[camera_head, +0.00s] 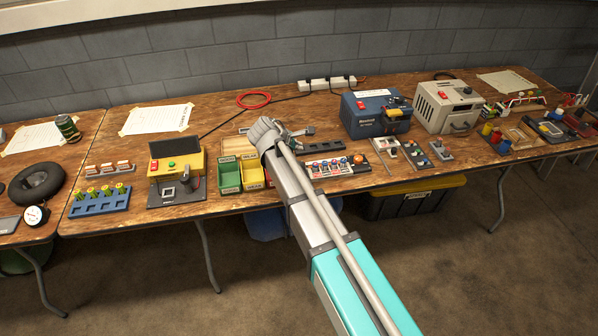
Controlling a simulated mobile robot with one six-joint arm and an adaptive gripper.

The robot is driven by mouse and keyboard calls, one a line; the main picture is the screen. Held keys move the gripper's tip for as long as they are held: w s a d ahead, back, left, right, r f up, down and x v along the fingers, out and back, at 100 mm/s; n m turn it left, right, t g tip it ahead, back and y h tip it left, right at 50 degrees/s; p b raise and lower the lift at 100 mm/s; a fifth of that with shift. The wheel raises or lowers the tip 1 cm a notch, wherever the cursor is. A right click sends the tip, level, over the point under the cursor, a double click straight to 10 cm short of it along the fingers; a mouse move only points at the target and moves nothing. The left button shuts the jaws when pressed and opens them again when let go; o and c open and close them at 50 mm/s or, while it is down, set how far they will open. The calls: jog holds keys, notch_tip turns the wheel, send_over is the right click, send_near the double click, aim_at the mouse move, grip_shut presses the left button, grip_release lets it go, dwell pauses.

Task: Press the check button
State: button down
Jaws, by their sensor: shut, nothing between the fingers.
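A yellow box (187,163) with a dark screen (175,147) stands on the middle table, left of my arm. A green button (171,164) and a red button (154,167) show on its front. No readable label tells which button is the check button. A dark base with a square socket (168,193) sits in front of the box. My gripper (309,130) is shut and empty above the table, well to the right of the yellow box and apart from it. The arm's end partly hides it.
Green and yellow bins (229,178) stand between the yellow box and my arm. A blue rack (99,201) with several battery cells lies left of the box. A blue charger (374,114) and a beige unit (446,106) stand to the right. A red cable coil (254,99) lies behind.

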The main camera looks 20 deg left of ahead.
jog(key=shift+f+b, duration=3.4)
jog(key=shift+f, duration=0.3)
jog(key=shift+f, duration=0.2)
jog(key=shift+f+b, duration=0.25)
jog(key=shift+b, duration=0.2)
jog(key=shift+f+b, duration=0.4)
jog(key=shift+r, duration=0.1)
jog(key=shift+r+p, duration=0.8)
jog(key=shift+p, duration=0.05)
jog(key=shift+r+p, duration=2.5)
jog(key=shift+p, duration=0.05)
